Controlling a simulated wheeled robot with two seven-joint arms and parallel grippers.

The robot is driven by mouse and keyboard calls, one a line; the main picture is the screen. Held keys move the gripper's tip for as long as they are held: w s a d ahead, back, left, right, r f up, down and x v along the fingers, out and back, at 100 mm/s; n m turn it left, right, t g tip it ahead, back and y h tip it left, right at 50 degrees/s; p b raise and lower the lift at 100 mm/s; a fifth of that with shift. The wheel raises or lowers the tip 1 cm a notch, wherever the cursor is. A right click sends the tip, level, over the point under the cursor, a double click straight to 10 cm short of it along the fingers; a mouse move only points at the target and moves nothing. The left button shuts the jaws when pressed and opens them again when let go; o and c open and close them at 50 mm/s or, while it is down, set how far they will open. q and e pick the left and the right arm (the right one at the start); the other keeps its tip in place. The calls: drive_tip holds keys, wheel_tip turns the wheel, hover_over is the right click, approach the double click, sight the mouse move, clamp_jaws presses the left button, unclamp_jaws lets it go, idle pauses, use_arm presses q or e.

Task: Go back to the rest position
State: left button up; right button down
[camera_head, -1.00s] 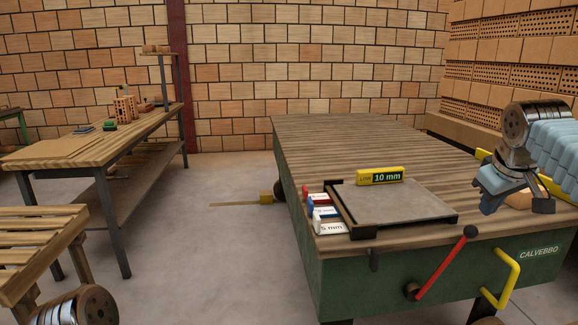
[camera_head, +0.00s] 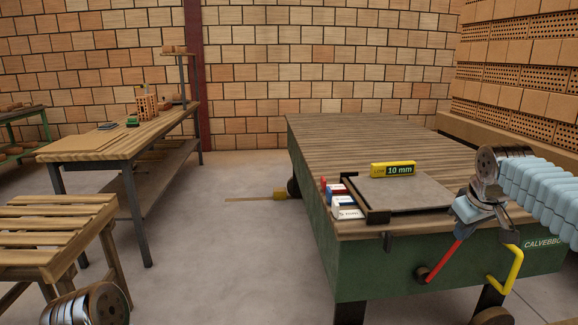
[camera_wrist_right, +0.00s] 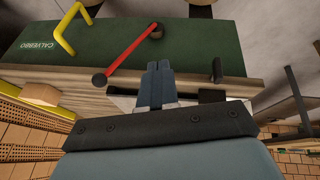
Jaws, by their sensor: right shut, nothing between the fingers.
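My right gripper (camera_head: 509,237) is shut and empty in front of the right part of the green cart (camera_head: 375,272). Its arm comes in from the right. In the right wrist view the two fingers (camera_wrist_right: 160,68) are together, with the cart's green side (camera_wrist_right: 210,45) beyond them. In the head view my right arm hides the top of the red lever (camera_head: 440,263) and part of the cart's front edge. My left gripper is not in view; only a rounded part of my left arm shows at the bottom left.
On the cart stand a grey plate in a black frame (camera_head: 376,217), a yellow 10 mm block (camera_head: 392,169) and several labelled blocks. A yellow handle (camera_head: 515,268) sticks out in front. A slatted pallet table (camera_head: 50,262) and a workbench (camera_head: 75,150) stand left. Open floor lies between.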

drive_tip(key=w+a+f+y, duration=0.15)
drive_tip(key=a+f, duration=0.25)
drive_tip(key=f, duration=0.4)
drive_tip(key=w+a+f+y, duration=0.1)
drive_tip(key=w+a+f, duration=0.1)
drive_tip(key=a+f, duration=0.35)
drive_tip(key=s+a+f+g+y, duration=0.1)
drive_tip(key=s+a+f, duration=0.15)
drive_tip(key=f, duration=0.45)
drive_tip(key=s+a+f, duration=0.1)
drive_tip(key=a+f, duration=0.3)
drive_tip(key=f, duration=0.3)
drive_tip(key=s+a+f+g+y, duration=0.1)
drive_tip(key=a+f, duration=0.2)
drive_tip(key=f, duration=0.3)
drive_tip(key=s+a+f+m, duration=0.1)
drive_tip(key=s+a+f, duration=0.2)
drive_tip(key=s+f, duration=0.2)
drive_tip(key=s+a+f+m+g, duration=0.1)
drive_tip(key=s+a+f, duration=0.2)
drive_tip(key=s+f, duration=0.3)
drive_tip(key=s+a+f+m+g+y, duration=0.1)
drive_tip(key=s+f, duration=0.4)
drive_tip(key=s, duration=0.8)
drive_tip(key=a+m, duration=0.1)
drive_tip(key=a, duration=0.1)
drive_tip(key=shift+s+a+f, duration=0.15)
drive_tip(key=shift+a+f, duration=0.2)
drive_tip(key=shift+a, duration=0.05)
